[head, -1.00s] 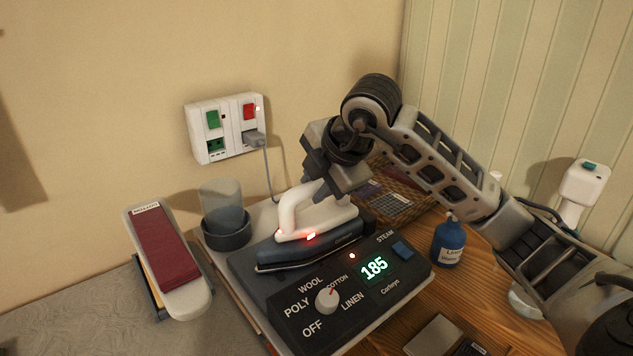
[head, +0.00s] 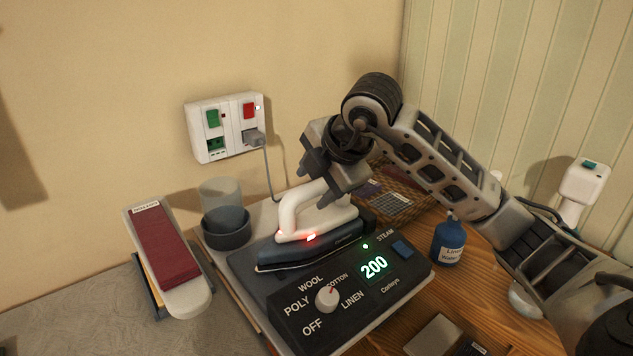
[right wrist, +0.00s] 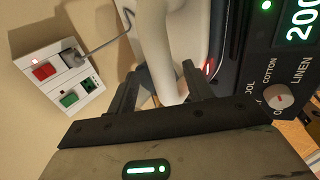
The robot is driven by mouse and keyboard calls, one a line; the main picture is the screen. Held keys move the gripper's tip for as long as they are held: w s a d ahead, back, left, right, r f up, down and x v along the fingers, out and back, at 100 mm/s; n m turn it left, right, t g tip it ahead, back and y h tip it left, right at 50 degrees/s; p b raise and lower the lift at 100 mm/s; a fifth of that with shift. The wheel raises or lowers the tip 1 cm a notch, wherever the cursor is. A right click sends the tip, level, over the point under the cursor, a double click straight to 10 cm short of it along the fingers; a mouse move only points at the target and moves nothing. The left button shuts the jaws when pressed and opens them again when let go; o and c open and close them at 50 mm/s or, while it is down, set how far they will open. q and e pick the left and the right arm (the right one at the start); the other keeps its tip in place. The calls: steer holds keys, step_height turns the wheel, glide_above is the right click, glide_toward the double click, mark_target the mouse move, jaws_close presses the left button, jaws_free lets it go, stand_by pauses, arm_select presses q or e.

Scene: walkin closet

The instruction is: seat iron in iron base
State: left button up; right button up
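The iron (head: 316,243), dark blue with a white handle, rests on the dark iron base (head: 243,266), behind its control panel. A red light glows on the iron. From this angle it lies along the base's cradle; its underside is hidden. My right gripper (head: 328,180) is at the top of the white handle. In the right wrist view the fingers of my right gripper (right wrist: 160,88) stand apart on either side of the handle (right wrist: 163,45), with a visible gap by one finger. My left gripper is out of view.
The panel display (head: 375,267) reads 200, with a green light. A grey cup (head: 227,228) stands left of the base. A small sleeve board (head: 165,250) is further left. A blue bottle (head: 448,240) stands right. A wall socket (head: 226,128) holds a plug and cord.

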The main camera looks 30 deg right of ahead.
steer(key=shift+f, duration=0.25)
arm_select(q)
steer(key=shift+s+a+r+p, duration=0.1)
steer(key=shift+p, duration=0.35)
arm_select(e)
steer(key=v, duration=1.6)
steer(key=shift+r, duration=0.15)
steer(key=shift+d, duration=0.1)
